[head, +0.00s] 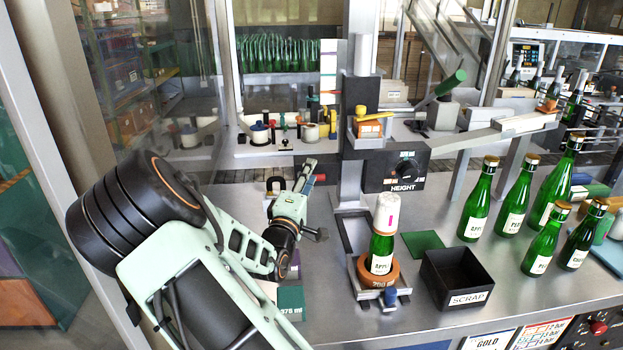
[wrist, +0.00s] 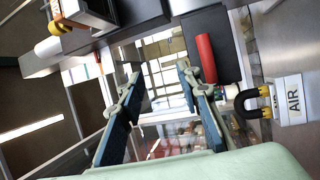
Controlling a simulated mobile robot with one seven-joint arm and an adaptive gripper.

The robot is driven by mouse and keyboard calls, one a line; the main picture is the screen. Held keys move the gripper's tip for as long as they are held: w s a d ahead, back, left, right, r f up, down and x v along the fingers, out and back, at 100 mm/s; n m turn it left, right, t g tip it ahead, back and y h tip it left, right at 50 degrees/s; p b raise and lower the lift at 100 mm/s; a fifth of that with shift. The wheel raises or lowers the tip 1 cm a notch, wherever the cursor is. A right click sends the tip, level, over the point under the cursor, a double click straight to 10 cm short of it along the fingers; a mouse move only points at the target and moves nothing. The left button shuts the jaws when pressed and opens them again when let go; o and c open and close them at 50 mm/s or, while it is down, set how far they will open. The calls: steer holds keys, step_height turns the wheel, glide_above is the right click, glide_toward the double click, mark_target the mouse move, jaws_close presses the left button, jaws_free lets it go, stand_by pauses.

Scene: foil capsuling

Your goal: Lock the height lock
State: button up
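A dark box marked HEIGHT (head: 378,184) with a round black knob (head: 408,168) sits low on the grey column, right of my gripper in the head view. Yellow parts (head: 361,111) show higher on that column; I cannot tell which piece is the height lock. A yellow part also shows at the upper left of the wrist view (wrist: 60,26). My gripper (head: 306,168) points up and away, left of the column and apart from it. In the wrist view its fingers (wrist: 159,72) are spread with nothing between them. A red handle (wrist: 206,58) lies just beyond the right finger.
A capped green bottle (head: 382,250) stands in an orange-brown holder below the HEIGHT box. A black SCRAP bin (head: 462,299) and several bottles (head: 480,200) stand to the right.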

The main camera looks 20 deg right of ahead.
glide_toward(317, 180)
steer(key=x, duration=0.2)
steer(key=p+x, duration=0.1)
steer(key=x, duration=0.5)
steer(key=shift+p, duration=0.4)
steer(key=shift+w+d+r, duration=0.15)
steer(key=shift+w+d, duration=0.3)
steer(key=shift+w, duration=0.1)
jaws_close()
